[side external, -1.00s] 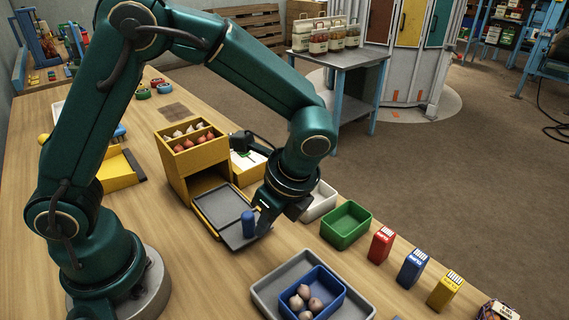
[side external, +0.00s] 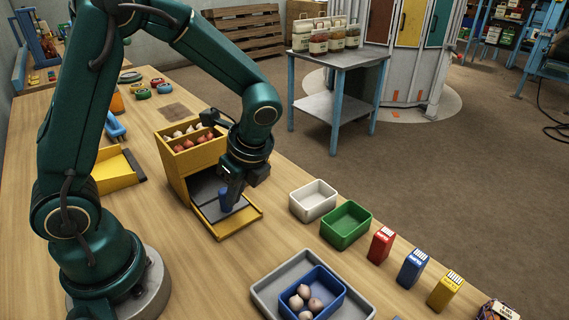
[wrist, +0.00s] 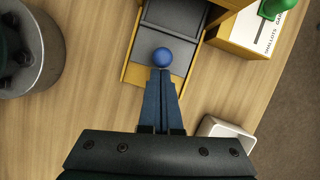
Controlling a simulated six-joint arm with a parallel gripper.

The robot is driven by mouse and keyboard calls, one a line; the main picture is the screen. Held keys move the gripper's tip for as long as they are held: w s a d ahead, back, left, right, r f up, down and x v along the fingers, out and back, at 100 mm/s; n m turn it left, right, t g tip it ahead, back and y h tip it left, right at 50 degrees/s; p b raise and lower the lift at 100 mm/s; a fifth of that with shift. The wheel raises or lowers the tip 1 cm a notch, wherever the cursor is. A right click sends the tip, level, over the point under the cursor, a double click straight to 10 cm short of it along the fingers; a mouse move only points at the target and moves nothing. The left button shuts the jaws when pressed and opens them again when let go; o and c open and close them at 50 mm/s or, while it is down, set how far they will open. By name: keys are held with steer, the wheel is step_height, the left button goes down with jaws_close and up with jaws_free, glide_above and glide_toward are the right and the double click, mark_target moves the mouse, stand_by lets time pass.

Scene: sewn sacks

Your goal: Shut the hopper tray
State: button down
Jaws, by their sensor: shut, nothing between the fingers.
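The yellow hopper (side external: 192,153) stands on the bench with onions and garlic in its upper compartments. Its dark grey tray (side external: 207,187) lies partly inside the lower opening and partly out over the yellow base lip. A blue knob (side external: 226,203) stands up near the tray's front edge. My gripper (side external: 232,190) is shut and empty, pointing down close beside the knob on its front side. In the wrist view the blue knob (wrist: 162,57) sits just beyond my closed fingertips (wrist: 161,72); I cannot tell whether they touch.
White (side external: 313,200) and green (side external: 346,224) bins stand to the right. A grey tray (side external: 265,290) with a blue bin of bulbs is in front. A yellow dustpan-like holder (side external: 118,170) lies left. Red, blue and yellow packets line the bench edge.

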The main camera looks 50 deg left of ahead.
mark_target(225, 188)
steer(key=shift+a, duration=1.45)
steer(key=d, duration=0.2)
steer(key=w+d, duration=0.1)
steer(key=d, duration=0.1)
steer(key=shift+d, duration=0.25)
step_height(225, 188, up, 13)
steer(key=s+d+n+t, duration=0.1)
steer(key=d, duration=0.1)
steer(key=s+d+f+n+t+h, duration=0.1)
steer(key=s+n+t+h, duration=0.3)
steer(key=n, duration=1)
steer(key=s+d+t, duration=0.1)
steer(key=s, duration=0.2)
steer(key=shift+s+d+f+t, duration=0.15)
steer(key=shift+d+f+t, duration=0.15)
steer(key=shift+d+f, duration=0.05)
